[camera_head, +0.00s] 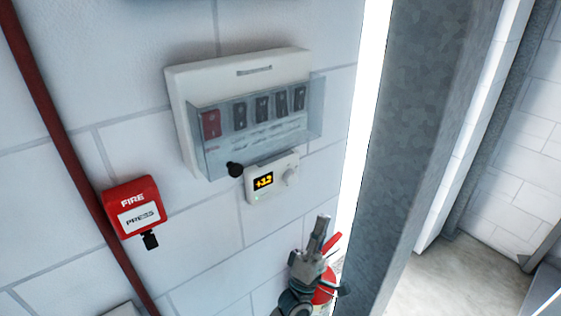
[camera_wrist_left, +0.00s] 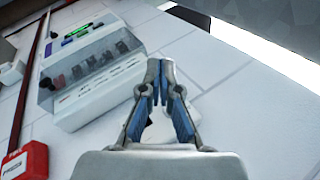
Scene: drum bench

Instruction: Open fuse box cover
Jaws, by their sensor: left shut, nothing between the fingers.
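The white fuse box (camera_head: 178,90) is on the white block wall, with a clear cover (camera_head: 250,132) over a row of several switches, one red and the others dark. The cover stands out from the box front at its lower part, and a black knob (camera_head: 235,169) is at its lower edge. The fuse box (camera_wrist_left: 85,112) also shows at the upper left in the left wrist view. My left gripper (camera_head: 322,222) is below and right of the box, apart from it. Its fingers (camera_wrist_left: 160,65) are shut with nothing between them. My right gripper is not in view.
A thermostat (camera_head: 283,184) is just below the fuse box. A red fire call point (camera_head: 130,198) and a red pipe (camera_head: 57,130) are at the left. A red fire extinguisher (camera_head: 326,287) is partly hidden behind my left gripper. A grey steel column (camera_head: 420,110) stands at the right.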

